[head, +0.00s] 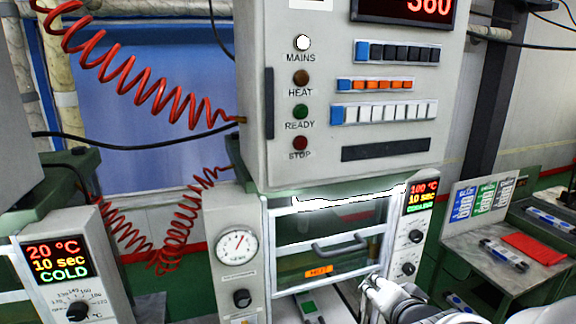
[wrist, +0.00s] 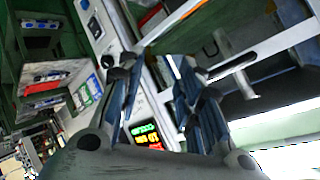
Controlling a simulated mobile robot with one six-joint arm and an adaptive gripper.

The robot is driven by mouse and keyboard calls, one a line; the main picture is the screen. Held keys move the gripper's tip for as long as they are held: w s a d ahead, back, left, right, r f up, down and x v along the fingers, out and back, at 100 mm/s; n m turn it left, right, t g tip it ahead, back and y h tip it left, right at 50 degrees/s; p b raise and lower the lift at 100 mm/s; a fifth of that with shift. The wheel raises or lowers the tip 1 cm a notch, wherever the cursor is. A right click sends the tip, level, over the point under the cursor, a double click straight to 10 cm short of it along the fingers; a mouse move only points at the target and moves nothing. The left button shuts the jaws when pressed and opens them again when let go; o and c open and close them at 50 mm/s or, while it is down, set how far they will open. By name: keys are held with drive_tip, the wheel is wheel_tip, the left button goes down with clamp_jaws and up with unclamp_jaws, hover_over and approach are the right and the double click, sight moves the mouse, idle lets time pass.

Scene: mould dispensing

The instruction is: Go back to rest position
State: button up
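My gripper (head: 372,288) is at the lower middle of the head view, in front of the press's lower right part. It is just below and right of the grey door handle (head: 345,243). In the wrist view its dark fingers (wrist: 160,90) stand apart, with the machine's panel showing between them. It is open, and I see nothing held. The press door (head: 300,262) has a window and an orange label and appears closed. The handle also shows in the wrist view (wrist: 245,82), apart from the fingers.
The control cabinet (head: 290,110) stands above the press. A cold unit (head: 70,260) is at left, with red coiled hoses hanging nearby. At right, a side table (head: 470,245) carries a red cloth (head: 534,248) and a small tool (head: 503,254).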

drive_tip(key=s+a+f+n+g+b, duration=0.1)
drive_tip(key=s+f+n+g+b, duration=0.1)
drive_tip(key=s, duration=0.6)
drive_tip(key=s+a+f+n+g+b, duration=0.2)
drive_tip(key=s+f+n+b, duration=0.1)
drive_tip(key=s, duration=0.5)
drive_tip(key=s+a+f+n+g+b, duration=0.2)
drive_tip(key=s+f+n+g+b, duration=0.1)
drive_tip(key=s, duration=0.5)
drive_tip(key=shift+s+a+n+b, duration=0.25)
drive_tip(key=shift+s+n+b, duration=0.05)
drive_tip(key=shift+n+b, duration=0.3)
drive_tip(key=shift+f, duration=0.15)
